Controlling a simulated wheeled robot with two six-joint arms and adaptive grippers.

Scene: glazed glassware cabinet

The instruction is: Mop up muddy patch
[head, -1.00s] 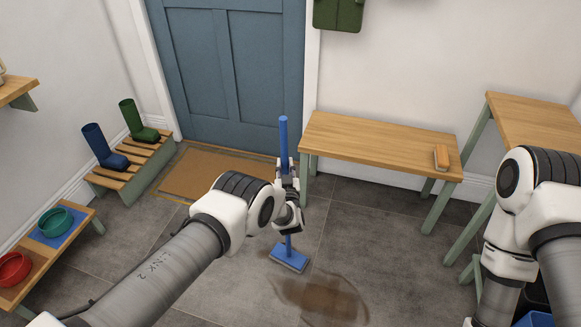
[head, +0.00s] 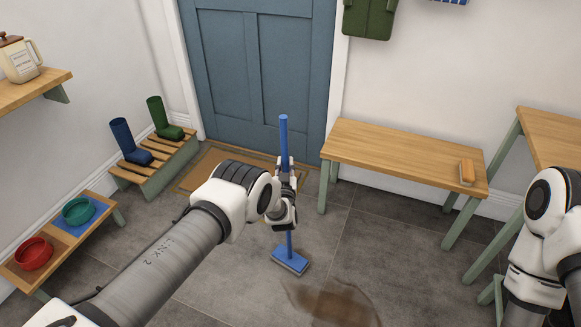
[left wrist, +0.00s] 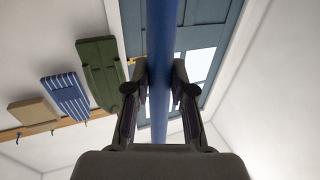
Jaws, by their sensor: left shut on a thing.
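A blue mop (head: 284,135) stands upright, its flat blue head (head: 290,262) on or just above the grey floor. My left gripper (head: 285,180) is shut on the mop's handle, which also runs between the fingers in the left wrist view (left wrist: 161,80). A brown muddy patch (head: 330,302) lies on the floor to the right of and nearer than the mop head, apart from it. My right arm shows at the right edge, but its gripper is out of view.
A wooden bench (head: 400,153) with an orange brush (head: 467,172) stands behind at right. A boot rack (head: 160,160), doormat (head: 215,170) and low stand with bowls (head: 100,222) are at left. The floor around the patch is clear.

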